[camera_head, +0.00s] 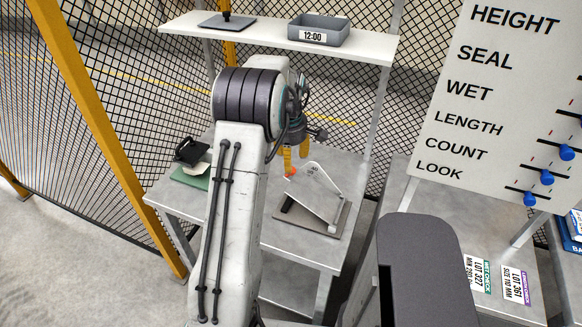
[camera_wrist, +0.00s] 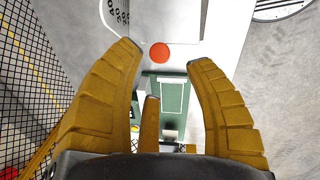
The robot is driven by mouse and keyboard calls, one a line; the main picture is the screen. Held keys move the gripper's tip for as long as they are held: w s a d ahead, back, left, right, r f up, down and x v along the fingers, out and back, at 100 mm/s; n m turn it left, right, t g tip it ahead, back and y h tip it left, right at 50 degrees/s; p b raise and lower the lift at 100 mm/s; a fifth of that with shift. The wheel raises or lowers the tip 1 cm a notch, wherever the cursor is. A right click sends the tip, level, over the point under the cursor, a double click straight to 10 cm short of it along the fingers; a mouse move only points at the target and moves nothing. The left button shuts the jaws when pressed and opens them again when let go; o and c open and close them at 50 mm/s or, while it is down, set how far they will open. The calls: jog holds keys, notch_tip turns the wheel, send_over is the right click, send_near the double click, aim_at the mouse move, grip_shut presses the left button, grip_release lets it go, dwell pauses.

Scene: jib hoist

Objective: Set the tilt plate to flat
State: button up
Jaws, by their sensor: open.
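The tilt plate (camera_head: 322,196) is a pale panel standing at a slope on a grey base (camera_head: 296,219) on the bench. Its raised edge is at the upper left, with a round orange knob (camera_head: 291,172) there. Dark scale marks show near that edge. In the wrist view the plate (camera_wrist: 172,18) fills the top and the orange knob (camera_wrist: 160,53) lies between the fingertips. My gripper (camera_wrist: 164,54) has its yellow fingers spread on both sides of the knob. In the head view my gripper (camera_head: 294,160) is at the raised edge. I cannot tell whether it touches.
A green pad (camera_head: 190,176) with a dark device (camera_head: 191,149) lies at the bench's left. A shelf (camera_head: 270,37) above holds a grey "12:00" tray (camera_head: 318,33). A board with blue sliders (camera_head: 440,110) stands right. Mesh fencing (camera_head: 120,100) is behind.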

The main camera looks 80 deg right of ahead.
jog(key=shift+d+f+p, duration=0.2)
jog(key=shift+f+p, duration=0.15)
jog(key=shift+f, duration=1.1)
jog(key=shift+d+f+p, duration=0.2)
jog(key=shift+f+p, duration=0.1)
jog(key=shift+f, duration=1.15)
jog(key=shift+c, duration=0.2)
grip_shut()
